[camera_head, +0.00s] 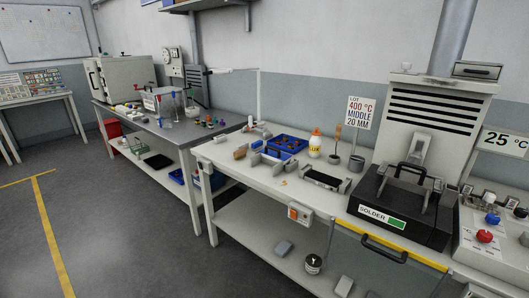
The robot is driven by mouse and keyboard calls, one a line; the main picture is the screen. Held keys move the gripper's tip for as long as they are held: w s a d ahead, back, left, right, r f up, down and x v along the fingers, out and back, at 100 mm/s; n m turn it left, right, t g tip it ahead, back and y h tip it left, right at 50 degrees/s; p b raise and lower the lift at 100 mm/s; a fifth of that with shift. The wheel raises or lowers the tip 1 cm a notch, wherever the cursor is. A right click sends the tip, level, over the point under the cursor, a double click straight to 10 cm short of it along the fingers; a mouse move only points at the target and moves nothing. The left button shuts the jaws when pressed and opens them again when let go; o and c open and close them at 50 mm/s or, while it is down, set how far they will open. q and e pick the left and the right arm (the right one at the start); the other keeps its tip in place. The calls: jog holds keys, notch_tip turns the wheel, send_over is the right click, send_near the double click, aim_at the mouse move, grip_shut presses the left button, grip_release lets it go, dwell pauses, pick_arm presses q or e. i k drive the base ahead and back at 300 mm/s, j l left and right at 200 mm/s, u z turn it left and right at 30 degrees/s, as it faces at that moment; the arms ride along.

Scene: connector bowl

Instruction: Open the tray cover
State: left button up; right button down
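A black box labelled SOLDER (368,214) stands on the white bench at the right, below a grey vented hood. A dark cover (392,188) with an upright black handle (410,172) appears to lie on top of the box, so its inside is hidden. I take this as the tray cover, but the labels do not confirm it. Grey brackets stand beside the handle. Neither of my grippers is in view, and nothing is seen touching the cover.
The white bench (240,180) holds a blue bin (287,143), a black-and-grey fixture (325,179), a yellow-and-white bottle (315,145) and small parts. A panel with a red button (484,236) is at the right. A black bar handle (385,248) projects from the bench front. The left floor is clear.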

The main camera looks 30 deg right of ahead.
aim_at(269, 150)
jog(key=i+z, duration=0.15)
jog(key=z, duration=0.3)
jog(key=i+z, duration=0.1)
jog(key=z, duration=0.4)
jog(key=i+j+z, duration=0.15)
jog(key=z, duration=0.3)
jog(key=j+z, duration=0.15)
jog(key=z, duration=0.3)
jog(key=i+j+z, duration=0.15)
jog(key=z, duration=0.35)
